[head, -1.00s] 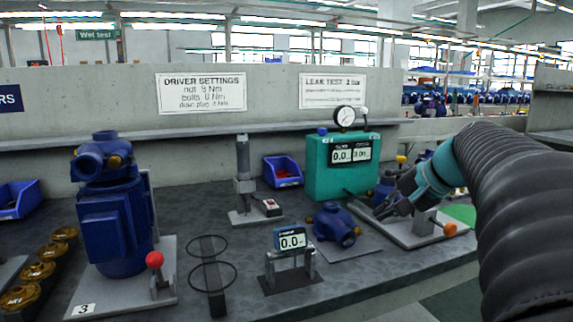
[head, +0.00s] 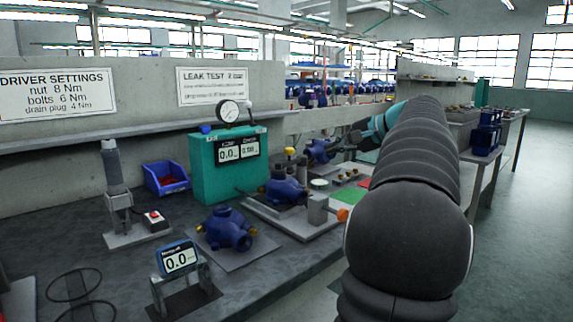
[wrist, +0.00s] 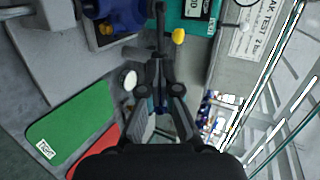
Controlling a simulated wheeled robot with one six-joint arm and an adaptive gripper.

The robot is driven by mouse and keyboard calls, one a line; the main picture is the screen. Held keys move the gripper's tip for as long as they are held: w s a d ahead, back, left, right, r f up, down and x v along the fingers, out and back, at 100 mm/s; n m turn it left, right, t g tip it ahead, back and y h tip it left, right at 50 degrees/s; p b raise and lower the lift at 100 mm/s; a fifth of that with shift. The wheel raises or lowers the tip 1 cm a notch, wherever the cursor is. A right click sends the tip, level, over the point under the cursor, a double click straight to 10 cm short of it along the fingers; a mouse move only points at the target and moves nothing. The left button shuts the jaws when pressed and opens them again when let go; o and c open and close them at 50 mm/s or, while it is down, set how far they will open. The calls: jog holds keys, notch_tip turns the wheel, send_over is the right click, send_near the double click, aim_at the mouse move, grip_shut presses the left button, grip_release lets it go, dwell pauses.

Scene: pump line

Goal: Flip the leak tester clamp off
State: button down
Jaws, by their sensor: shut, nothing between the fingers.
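The leak tester (head: 228,180) is a teal box with a round gauge and two displays, in the head view's middle. Right of it, a pale plate (head: 268,218) bears a blue pump housing (head: 285,188), a yellow knob (head: 290,151) and a grey block (head: 317,209) with an orange knob (head: 342,214). I cannot tell which knob belongs to the clamp. My gripper (head: 345,142) is beyond and right of this fixture, apart from it. In the wrist view my gripper (wrist: 160,98) is shut and empty, and the yellow knob (wrist: 178,36) and tester (wrist: 194,25) lie ahead of it.
A second blue pump (head: 227,230) sits on a plate left of the fixture. A display on a stand (head: 178,260) is at the front. Green (wrist: 70,125) and red (wrist: 95,150) mats lie on the bench in the wrist view. Floor is free at right.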

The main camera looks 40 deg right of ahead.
send_near(288, 165)
jog(key=x, duration=0.7)
jog(key=shift+a+b, duration=0.1)
jog(key=shift+b, duration=0.25)
jog(key=shift+r, duration=0.1)
